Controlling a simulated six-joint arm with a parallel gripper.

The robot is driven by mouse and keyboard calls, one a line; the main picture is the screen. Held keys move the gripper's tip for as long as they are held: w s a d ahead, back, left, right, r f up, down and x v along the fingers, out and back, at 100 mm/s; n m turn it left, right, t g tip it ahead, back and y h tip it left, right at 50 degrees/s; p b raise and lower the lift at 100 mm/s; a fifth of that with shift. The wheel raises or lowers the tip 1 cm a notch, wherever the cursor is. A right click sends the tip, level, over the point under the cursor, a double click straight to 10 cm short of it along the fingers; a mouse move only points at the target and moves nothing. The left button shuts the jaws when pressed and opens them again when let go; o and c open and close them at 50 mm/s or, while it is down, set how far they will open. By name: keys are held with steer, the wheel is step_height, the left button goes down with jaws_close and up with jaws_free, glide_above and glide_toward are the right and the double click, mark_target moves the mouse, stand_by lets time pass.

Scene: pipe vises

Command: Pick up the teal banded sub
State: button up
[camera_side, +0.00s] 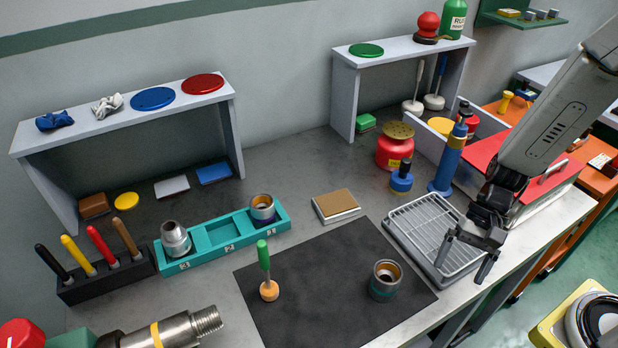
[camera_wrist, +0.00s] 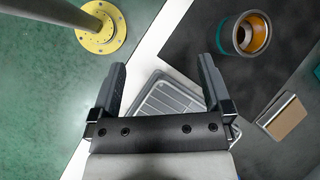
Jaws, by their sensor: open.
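The teal banded sub (camera_side: 385,280) is a short metal ring with a teal band low on its side and an orange-brown bore. It stands upright on the right part of the black mat (camera_side: 320,300). In the wrist view the sub (camera_wrist: 245,35) is at the upper right, beyond the right finger. My gripper (camera_side: 465,265) is open and empty above the front right edge of the grey tray, to the right of the sub and apart from it. In the wrist view both fingers of my gripper (camera_wrist: 162,75) are spread with the tray below.
A green-handled tool (camera_side: 264,262) stands on the mat's left. A teal rack (camera_side: 222,232) holds two metal fittings. A notepad (camera_side: 336,204) lies behind the mat. A blue bottle (camera_side: 447,168) stands behind the tray.

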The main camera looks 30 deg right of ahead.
mark_target(400, 269)
steer(key=a+m+y, duration=0.1)
steer(key=m+y, duration=0.1)
steer(key=m, duration=0.1)
steer(key=w+a+f+m+y, duration=0.1)
steer(key=y, duration=0.1)
steer(key=shift+w+a+f+m+t, duration=0.1)
steer(key=shift+a+m+t, duration=0.2)
steer(key=shift+t, duration=0.1)
steer(key=w+m+t, duration=0.1)
steer(key=m+y, duration=0.1)
steer(key=m, duration=0.1)
steer(key=w+a+f+m+t+y, duration=0.1)
steer(key=shift+w+t, duration=0.3)
steer(key=shift+w+d+f+m+t+y, duration=0.15)
steer(key=shift+w+m+t+y, duration=0.15)
steer(key=shift+w+m+t, duration=0.25)
steer(key=shift+w+f+m+t+y, duration=0.15)
steer(key=shift+w+m+t+y, duration=0.15)
steer(key=shift+m+t, duration=0.35)
steer(key=shift+x, duration=1.3)
steer(key=shift+f, duration=0.1)
steer(key=shift+x, duration=2.55)
steer(key=shift+w, duration=0.1)
